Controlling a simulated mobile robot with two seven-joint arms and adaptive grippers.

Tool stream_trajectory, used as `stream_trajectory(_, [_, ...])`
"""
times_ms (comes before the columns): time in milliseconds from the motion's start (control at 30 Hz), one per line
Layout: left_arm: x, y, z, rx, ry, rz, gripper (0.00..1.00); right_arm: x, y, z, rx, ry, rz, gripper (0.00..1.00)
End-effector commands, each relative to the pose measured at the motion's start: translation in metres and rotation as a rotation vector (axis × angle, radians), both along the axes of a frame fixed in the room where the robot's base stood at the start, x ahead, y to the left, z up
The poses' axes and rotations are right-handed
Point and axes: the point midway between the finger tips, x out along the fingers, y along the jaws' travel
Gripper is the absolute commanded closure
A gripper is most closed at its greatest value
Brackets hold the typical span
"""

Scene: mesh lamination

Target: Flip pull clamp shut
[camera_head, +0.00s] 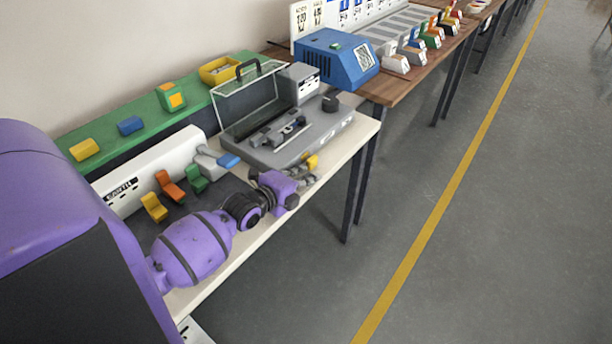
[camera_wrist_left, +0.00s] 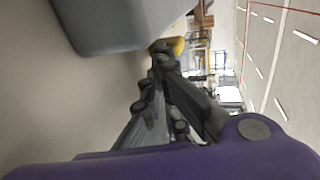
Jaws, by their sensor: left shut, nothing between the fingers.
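My left gripper (camera_head: 306,174) reaches over the front edge of the pale table, beside the front corner of a grey fixture (camera_head: 262,155). Its fingers are shut and empty. In the left wrist view the closed fingertips (camera_wrist_left: 162,50) are close to a small yellow piece (camera_wrist_left: 178,45), which also shows in the head view (camera_head: 312,162). I cannot tell whether they touch it. This piece may be part of the pull clamp, whose body and position I cannot make out. The grey fixture's side fills the top left of the wrist view (camera_wrist_left: 115,25). My right gripper is not in view.
A clear cover (camera_head: 246,98) with a black handle stands tilted up on the fixture. Yellow (camera_head: 153,207), orange (camera_head: 170,187) and green (camera_head: 196,180) clamp-like pieces stand left of it. A blue machine (camera_head: 337,58) is behind right. The aisle floor is clear.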

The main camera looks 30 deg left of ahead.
Motion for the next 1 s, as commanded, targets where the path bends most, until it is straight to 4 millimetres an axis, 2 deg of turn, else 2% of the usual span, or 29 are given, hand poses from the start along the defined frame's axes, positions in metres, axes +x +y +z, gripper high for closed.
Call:
stream_trajectory(167, [0.005,-0.001,0.0,0.001,-0.001,-0.001,1.0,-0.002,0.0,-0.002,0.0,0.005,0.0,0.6])
stream_trajectory(400, [0.045,-0.003,-0.002,0.003,0.001,-0.001,1.0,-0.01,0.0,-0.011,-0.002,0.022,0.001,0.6])
stream_trajectory(500, [0.054,-0.004,-0.002,0.002,0.002,-0.001,1.0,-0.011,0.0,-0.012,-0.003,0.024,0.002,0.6])
stream_trajectory(1000, [0.054,-0.004,0.0,0.0,0.001,0.001,1.0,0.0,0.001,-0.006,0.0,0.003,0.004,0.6])
